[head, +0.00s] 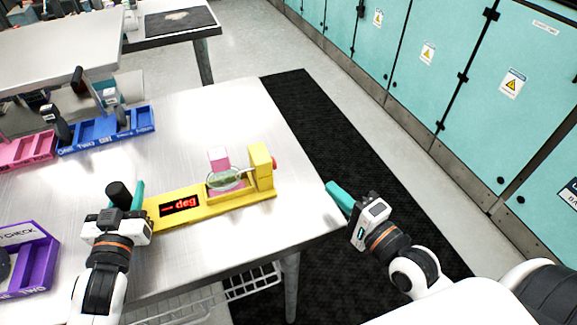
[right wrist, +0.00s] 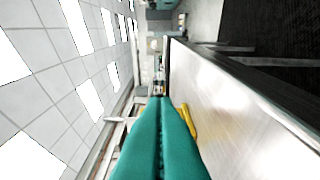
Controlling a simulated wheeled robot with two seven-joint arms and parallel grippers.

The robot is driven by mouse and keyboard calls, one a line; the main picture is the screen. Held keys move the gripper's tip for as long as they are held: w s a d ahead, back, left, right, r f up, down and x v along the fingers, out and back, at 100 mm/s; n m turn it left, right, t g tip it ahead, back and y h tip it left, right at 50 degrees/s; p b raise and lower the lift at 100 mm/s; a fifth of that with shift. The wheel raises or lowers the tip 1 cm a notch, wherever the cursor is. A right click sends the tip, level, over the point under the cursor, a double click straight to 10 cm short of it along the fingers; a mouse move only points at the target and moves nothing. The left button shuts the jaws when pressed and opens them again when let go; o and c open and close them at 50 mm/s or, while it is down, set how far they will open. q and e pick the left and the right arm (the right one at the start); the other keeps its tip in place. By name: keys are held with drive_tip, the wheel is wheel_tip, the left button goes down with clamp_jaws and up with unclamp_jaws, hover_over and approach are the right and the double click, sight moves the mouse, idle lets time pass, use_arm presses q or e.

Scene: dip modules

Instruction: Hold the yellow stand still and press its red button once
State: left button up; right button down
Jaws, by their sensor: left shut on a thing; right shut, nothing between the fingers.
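The yellow stand (head: 233,200) lies on the metal table, with a display reading "--- deg" (head: 180,205) on its left part. Its upright block at the right end carries the red button (head: 274,163) on the outer right side. A pink block and a clear round dish (head: 226,179) sit on the stand. My left gripper (head: 139,200) is shut on the stand's left end. My right gripper (head: 338,195) is shut and empty, off the table's right edge, to the right of and apart from the button. In the right wrist view its teal fingers (right wrist: 158,140) touch each other, and a yellow piece (right wrist: 188,121) shows beside them.
A blue bin (head: 106,132), a pink bin (head: 28,151) and a purple bin (head: 36,262) stand on the left of the table. Teal cabinets (head: 420,60) line the right wall beyond a black mat (head: 325,120). The table between the stand and its right edge is clear.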

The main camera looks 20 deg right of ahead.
drive_tip(key=x, duration=0.9)
drive_tip(key=shift+w, duration=0.2)
use_arm(q)
drive_tip(key=shift+w, duration=0.1)
use_arm(e)
drive_tip(key=a, duration=0.1)
drive_tip(key=w+a, duration=0.1)
drive_tip(key=a, duration=0.1)
drive_tip(key=shift+s+a, duration=0.1)
drive_tip(key=shift+a, duration=0.5)
